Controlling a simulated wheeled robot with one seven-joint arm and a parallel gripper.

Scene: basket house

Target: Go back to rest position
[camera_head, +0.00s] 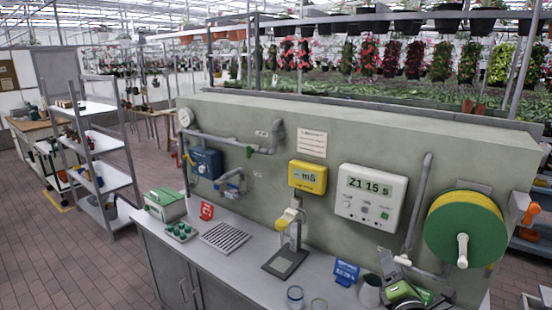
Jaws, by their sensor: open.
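Before me is a grey bench (225,262) against a low green-grey wall (240,118).
A green hose reel (465,228) juts from the wall. A shelf rack (103,175) stands left; brick floor (60,265) there is clear.

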